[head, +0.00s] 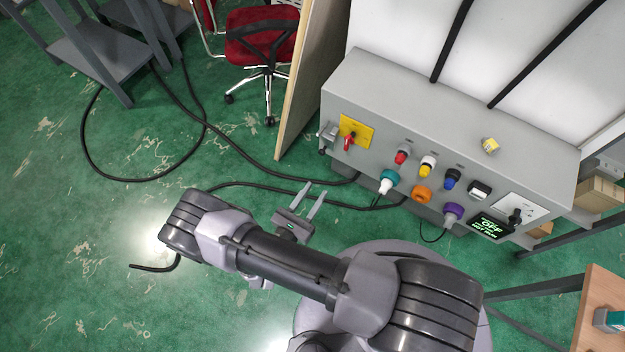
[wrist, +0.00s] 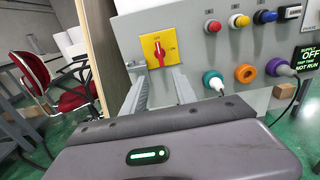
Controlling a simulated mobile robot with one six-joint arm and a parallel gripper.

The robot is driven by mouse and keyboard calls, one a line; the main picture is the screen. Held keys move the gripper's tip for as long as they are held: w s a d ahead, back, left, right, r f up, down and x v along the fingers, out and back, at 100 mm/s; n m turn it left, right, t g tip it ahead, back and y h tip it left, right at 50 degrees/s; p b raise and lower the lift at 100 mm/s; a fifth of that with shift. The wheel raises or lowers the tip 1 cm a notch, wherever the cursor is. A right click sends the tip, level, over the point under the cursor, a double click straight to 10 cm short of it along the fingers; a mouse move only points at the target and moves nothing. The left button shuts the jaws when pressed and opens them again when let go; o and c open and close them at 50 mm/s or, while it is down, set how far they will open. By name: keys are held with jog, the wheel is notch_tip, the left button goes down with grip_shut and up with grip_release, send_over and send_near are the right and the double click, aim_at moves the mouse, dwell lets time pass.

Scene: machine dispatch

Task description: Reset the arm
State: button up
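My gripper (head: 314,190) is in the lower middle of the head view, its two fingers parallel and apart with nothing between them. In the wrist view my gripper (wrist: 160,78) points toward the grey control panel (head: 375,100). The fingers look clear of the panel, below its yellow plate with a red rotary switch (head: 349,141). The arm stretches to the left over the floor, then turns back to the gripper.
The panel carries red, yellow and blue buttons, plus teal (head: 387,184), orange (head: 421,194) and purple (head: 453,212) connectors. Its display (head: 490,226) reads OFF and NOT RUN. Black cables (head: 150,180) lie on the green floor. A red chair (head: 258,40) stands behind a wooden board.

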jog(key=s+d+r+m+g, duration=0.1)
jog(key=d+r+m+g, duration=0.3)
jog(key=r+m+g, duration=0.55)
jog(key=s+d+r+m+g, duration=0.2)
jog(key=d+r+m+g, duration=0.35)
jog(key=r+m, duration=0.65)
jog(key=s+a+r+m+t+y, duration=0.1)
jog(key=s+r+m+t+y, duration=0.2)
jog(key=r+m+y, duration=0.3)
jog(key=s+a+r+m+t+y, duration=0.1)
jog(key=s+r+m+t+y, duration=0.2)
jog(key=r, duration=1)
jog(key=s+m+y, duration=0.1)
jog(key=m+y, duration=0.2)
jog(key=shift+a+y, duration=0.3)
